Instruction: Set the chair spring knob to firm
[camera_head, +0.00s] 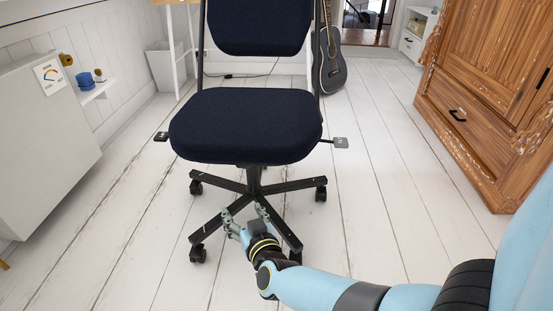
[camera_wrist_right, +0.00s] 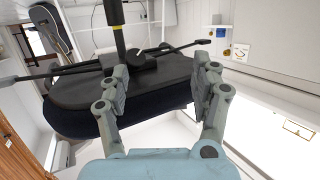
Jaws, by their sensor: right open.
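The desk chair (camera_head: 245,125) has a dark blue seat and a black base with casters. In the right wrist view the seat's underside (camera_wrist_right: 75,98) shows, upside down. A round black knob (camera_wrist_right: 141,60) with a white pointer line sits under the seat beside the column (camera_wrist_right: 114,14); any firm marking on it is too small to read. The head view hides this knob. My right gripper (camera_head: 245,212) is low in front of the chair base, below the seat. In its wrist view the gripper (camera_wrist_right: 165,76) is open and empty, apart from the knob. My left gripper is out of view.
Side levers (camera_head: 340,142) stick out from under the seat. A grey cabinet (camera_head: 45,140) with a brass knob and dial label stands left. A wooden wardrobe (camera_head: 480,110) stands right, and a guitar (camera_head: 329,65) behind. The white floor between is clear.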

